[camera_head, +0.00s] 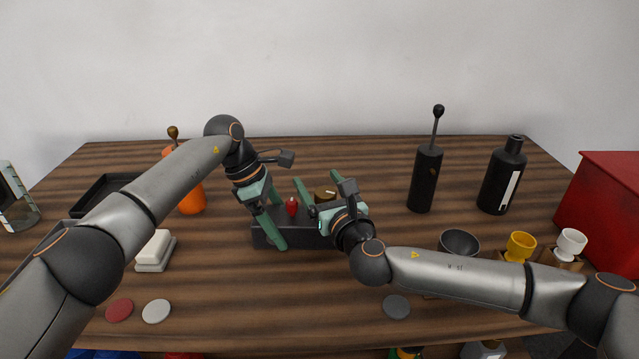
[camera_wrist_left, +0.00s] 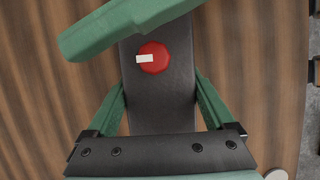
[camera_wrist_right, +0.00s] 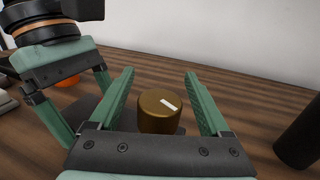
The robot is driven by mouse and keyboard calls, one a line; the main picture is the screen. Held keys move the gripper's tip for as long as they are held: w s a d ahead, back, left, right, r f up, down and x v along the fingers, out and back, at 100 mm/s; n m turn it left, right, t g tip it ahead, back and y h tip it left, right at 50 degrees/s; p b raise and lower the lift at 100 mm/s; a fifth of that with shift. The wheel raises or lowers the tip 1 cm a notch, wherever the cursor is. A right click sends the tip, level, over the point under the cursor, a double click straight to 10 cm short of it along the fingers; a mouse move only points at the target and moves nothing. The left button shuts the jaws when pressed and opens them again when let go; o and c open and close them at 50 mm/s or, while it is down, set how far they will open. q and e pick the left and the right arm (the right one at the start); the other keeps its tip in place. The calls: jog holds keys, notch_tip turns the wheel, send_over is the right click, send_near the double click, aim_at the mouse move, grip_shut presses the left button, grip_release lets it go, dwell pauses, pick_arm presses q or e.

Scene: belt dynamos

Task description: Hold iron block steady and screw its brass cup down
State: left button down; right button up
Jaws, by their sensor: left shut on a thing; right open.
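The iron block (camera_head: 300,240) is a long dark grey bar lying on the table's middle. My left gripper (camera_head: 279,222) is shut on its left part, with one green finger along each side; the left wrist view shows the block (camera_wrist_left: 160,95) between the fingers. A red cup (camera_head: 292,206) with a white mark stands on the block and shows in the left wrist view (camera_wrist_left: 154,58). The brass cup (camera_head: 325,194) stands at the block's right part. My right gripper (camera_head: 319,184) is open around it. In the right wrist view the brass cup (camera_wrist_right: 160,112) has a white mark on top.
An orange bottle (camera_head: 193,199) stands behind my left arm. A black cylinder (camera_head: 425,180) and black bottle (camera_head: 502,180) stand back right. A dark bowl (camera_head: 459,242), yellow cup (camera_head: 520,245), white cup (camera_head: 571,243) and red box (camera_head: 605,210) are right. Flat discs (camera_head: 157,311) lie in front.

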grip_shut()
dwell(0.7)
